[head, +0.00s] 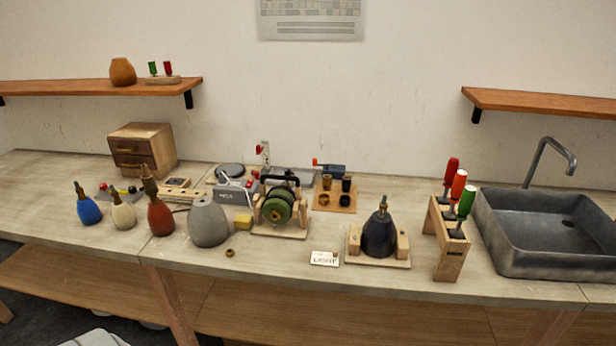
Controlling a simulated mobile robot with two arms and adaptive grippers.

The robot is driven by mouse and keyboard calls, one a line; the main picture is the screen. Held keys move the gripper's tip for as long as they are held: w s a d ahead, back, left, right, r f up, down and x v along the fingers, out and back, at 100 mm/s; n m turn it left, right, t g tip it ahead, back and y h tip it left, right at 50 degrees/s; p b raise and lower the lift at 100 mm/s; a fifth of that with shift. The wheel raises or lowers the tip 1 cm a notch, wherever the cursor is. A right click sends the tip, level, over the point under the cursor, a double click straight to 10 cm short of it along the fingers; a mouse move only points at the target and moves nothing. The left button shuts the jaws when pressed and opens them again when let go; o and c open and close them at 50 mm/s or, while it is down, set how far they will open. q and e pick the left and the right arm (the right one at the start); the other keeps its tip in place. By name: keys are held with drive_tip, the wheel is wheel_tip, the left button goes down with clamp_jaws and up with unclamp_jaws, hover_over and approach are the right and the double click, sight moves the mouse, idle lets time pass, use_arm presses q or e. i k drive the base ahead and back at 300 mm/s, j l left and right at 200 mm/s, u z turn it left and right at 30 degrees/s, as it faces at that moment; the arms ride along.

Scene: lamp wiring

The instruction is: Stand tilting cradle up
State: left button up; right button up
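A wooden cradle (403,246), which looks like the tilting cradle, stands on the bench right of centre. It has a flat base and an upright block on each side. A dark blue-black lamp body (379,236) sits between the blocks, roughly upright, with a brass-coloured fitting (383,206) at its top. I cannot see how the cradle pivots. Neither of my grippers is in view, and nothing touches the cradle from above.
A wooden rack (447,250) with three screwdrivers stands right of the cradle, before the sink (550,240). A small sign card (324,258) lies left of it. A green spool stand (278,210) and several lamp bodies stand further left. Bench in front of the cradle is clear.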

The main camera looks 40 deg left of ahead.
sight(281, 199)
drive_tip(key=k+j+z, duration=0.1)
drive_tip(key=j+z, duration=0.2)
drive_tip(key=k+j+z, duration=0.15)
drive_tip(key=j+z, duration=0.15)
drive_tip(key=j, duration=0.2)
drive_tip(key=k+j+z, duration=0.4)
drive_tip(key=j+z, duration=0.25)
drive_tip(key=j, duration=0.1)
